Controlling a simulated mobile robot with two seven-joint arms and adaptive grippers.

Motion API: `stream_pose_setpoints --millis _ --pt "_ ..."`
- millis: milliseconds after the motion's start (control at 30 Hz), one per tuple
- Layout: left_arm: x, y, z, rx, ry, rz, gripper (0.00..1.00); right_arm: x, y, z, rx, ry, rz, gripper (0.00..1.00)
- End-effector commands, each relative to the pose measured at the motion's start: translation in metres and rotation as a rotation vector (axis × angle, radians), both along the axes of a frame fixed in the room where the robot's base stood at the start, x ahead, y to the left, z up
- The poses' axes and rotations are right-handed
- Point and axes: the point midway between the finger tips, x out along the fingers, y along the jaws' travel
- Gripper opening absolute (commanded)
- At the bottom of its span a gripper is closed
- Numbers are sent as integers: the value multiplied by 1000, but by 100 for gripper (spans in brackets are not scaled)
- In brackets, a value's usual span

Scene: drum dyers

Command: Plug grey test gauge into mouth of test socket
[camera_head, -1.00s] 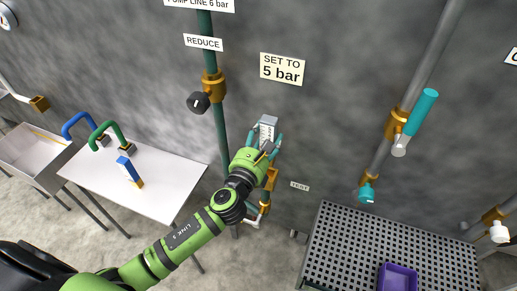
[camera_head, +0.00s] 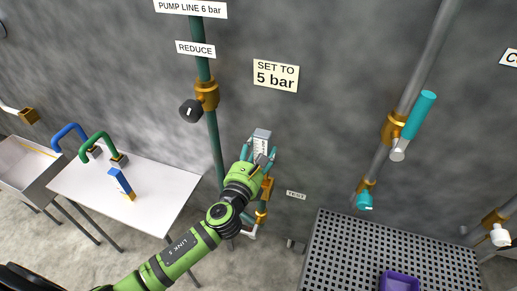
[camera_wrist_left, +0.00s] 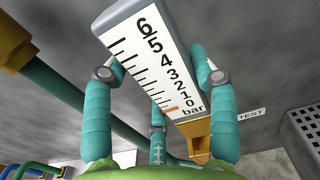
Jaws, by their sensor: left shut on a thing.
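In the left wrist view the gauge (camera_wrist_left: 152,58) shows a white face with a 0 to 6 bar scale and an orange mark near 0. My left gripper (camera_head: 261,156) is shut on it, with teal fingers on both sides. The brass test socket (camera_head: 267,187) is below the gripper. In the left wrist view the brass socket (camera_wrist_left: 198,138) appears right at the gauge's lower end; I cannot tell if the gauge is seated or just above. My right gripper is not in view.
A TEST label (camera_head: 296,195) is on the wall right of the socket. A green pipe with a black REDUCE knob (camera_head: 190,111) runs at left. A white table (camera_head: 155,205) stands at left, a perforated bench (camera_head: 345,250) with a purple tray (camera_head: 400,280) at lower right.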

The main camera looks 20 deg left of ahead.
Motion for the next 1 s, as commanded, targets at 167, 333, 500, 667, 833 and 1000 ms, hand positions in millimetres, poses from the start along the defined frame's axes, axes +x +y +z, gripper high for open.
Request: stream_pose_setpoints --millis 167,333,500,667,833,1000 --pt "0 0 -12 0 -2 -1 27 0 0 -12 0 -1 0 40" --pt "0 0 -23 -1 -2 -1 27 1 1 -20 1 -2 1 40" --pt "0 0 -33 0 -2 0 27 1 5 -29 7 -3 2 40" --pt "0 0 -43 1 -2 0 27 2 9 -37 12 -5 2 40" --pt "0 0 -53 0 -2 0 27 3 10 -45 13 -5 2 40" --pt "0 0 -61 -1 -2 0 27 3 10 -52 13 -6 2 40"
